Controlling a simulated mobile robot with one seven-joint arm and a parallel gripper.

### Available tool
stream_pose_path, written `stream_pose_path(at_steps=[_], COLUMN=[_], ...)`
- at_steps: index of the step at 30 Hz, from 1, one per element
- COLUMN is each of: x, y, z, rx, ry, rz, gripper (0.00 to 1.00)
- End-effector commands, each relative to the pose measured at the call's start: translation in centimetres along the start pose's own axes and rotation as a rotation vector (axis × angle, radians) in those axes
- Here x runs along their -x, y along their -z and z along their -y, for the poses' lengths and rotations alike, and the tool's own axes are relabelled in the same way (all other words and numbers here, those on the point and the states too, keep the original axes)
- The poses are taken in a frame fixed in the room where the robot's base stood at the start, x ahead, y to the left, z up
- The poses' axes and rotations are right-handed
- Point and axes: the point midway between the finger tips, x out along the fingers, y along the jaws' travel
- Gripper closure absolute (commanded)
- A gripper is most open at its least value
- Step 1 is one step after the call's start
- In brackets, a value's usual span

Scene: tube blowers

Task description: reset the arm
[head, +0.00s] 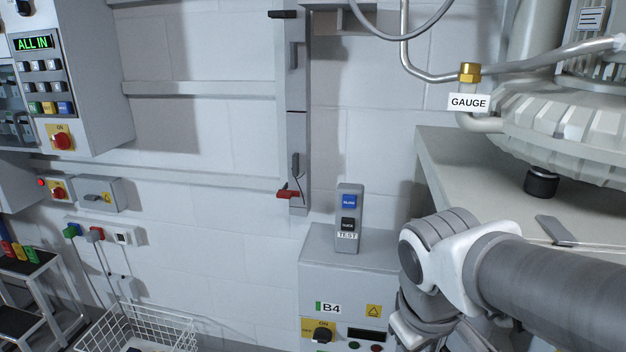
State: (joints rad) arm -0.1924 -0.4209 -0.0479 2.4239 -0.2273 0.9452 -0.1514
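My arm (530,285) enters the head view from the lower right. It shows a grey tube-like link and a white and grey joint in front of the right side of the B4 cabinet. My gripper is outside the picture, so whether it is open or holds anything is hidden.
The B4 cabinet (345,275) stands beside my arm, with a TEST button box (348,218) on top. A light bench (450,165) with a ribbed machine (565,125) is at right. A white wire basket (140,330) and step stool (30,290) are at lower left.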

Motion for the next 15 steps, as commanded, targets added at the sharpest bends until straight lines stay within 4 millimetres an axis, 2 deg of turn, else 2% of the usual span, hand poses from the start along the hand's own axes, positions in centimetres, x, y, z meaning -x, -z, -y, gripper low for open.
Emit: stream_pose_path(at_steps=[3, 10, 12, 15], x=[1.9, 4.9, 6.2, 8.8], y=[-0.7, -1.7, -1.8, -1.2], z=[0.0, 0.2, 0.2, -0.3], rx=[-0.154, -0.406, -0.461, -0.448], ry=[0.021, 0.062, 0.073, 0.074], rz=[-0.100, -0.266, -0.303, -0.291], gripper=[0.50, 0.50, 0.50, 0.50])
